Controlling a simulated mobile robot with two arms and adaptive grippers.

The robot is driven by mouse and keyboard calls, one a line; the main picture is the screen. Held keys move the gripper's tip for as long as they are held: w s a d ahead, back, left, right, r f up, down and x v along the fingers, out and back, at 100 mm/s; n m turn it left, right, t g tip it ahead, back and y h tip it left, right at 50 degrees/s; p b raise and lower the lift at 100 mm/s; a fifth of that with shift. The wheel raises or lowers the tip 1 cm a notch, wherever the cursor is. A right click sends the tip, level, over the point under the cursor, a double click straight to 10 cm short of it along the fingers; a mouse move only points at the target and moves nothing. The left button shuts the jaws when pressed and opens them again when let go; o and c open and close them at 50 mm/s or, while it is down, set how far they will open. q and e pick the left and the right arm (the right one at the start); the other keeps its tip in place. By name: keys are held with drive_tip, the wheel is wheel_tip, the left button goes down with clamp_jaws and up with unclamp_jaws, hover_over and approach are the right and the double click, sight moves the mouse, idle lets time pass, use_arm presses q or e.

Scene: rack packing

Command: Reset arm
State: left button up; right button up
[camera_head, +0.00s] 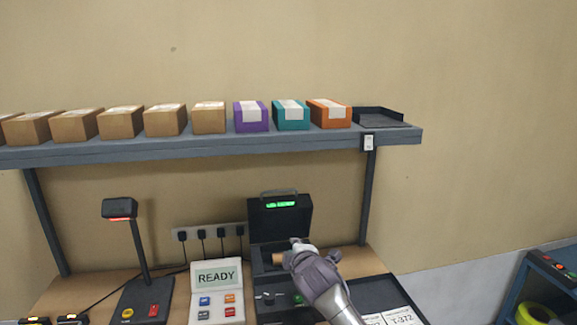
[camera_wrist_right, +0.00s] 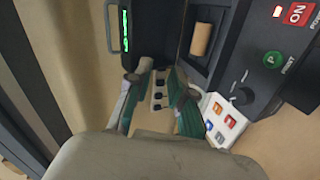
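My right arm comes in from below in the head view. Its gripper (camera_head: 298,244) is in front of the dark label printer (camera_head: 280,218), whose lid stands up with a green lit display. In the right wrist view the two fingers of this gripper (camera_wrist_right: 160,72) are apart with nothing between them. The power strip (camera_wrist_right: 158,95) shows in the gap, farther back. A tan roll (camera_wrist_right: 202,39) sits inside the printer; the gripper partly covers the printer in the head view. My left gripper is not in view.
A shelf (camera_head: 200,150) above carries several brown boxes, then purple (camera_head: 251,116), teal (camera_head: 291,115) and orange (camera_head: 329,113) boxes and a dark tray (camera_head: 380,117). A scanner on a stand (camera_head: 120,208) and a READY panel (camera_head: 217,290) stand left of the printer.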

drive_tip(key=s+d+f+m+g+h, duration=0.1)
drive_tip(key=s+d+f+m+g, duration=0.3)
drive_tip(key=s+f, duration=0.65)
drive_tip(key=s+d+f+m+g, duration=0.2)
drive_tip(key=s+d+f+m, duration=0.5)
drive_tip(key=s, duration=0.7)
drive_tip(key=s+d+f+m+g+h, duration=0.1)
drive_tip(key=s+d+m+g, duration=0.2)
drive_tip(key=s, duration=0.9)
drive_tip(key=s+d+f+m+g, duration=0.15)
drive_tip(key=s+d, duration=0.35)
drive_tip(key=s, duration=0.8)
wheel_tip(320, 180, down, 30)
drive_tip(key=s+g+b, duration=0.1)
drive_tip(key=s+b, duration=0.1)
drive_tip(key=b, duration=0.2)
use_arm(q)
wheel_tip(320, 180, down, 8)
drive_tip(key=b, duration=0.3)
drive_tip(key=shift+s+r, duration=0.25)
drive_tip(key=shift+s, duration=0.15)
use_arm(e)
drive_tip(key=s+d+f+g, duration=0.1)
drive_tip(key=s+d+f, duration=0.1)
drive_tip(key=s+f, duration=1.4)
wheel_tip(320, 180, down, 3)
drive_tip(key=shift+d+r+h, duration=0.1)
drive_tip(key=shift+d+h, duration=0.2)
drive_tip(key=shift+d, duration=0.1)
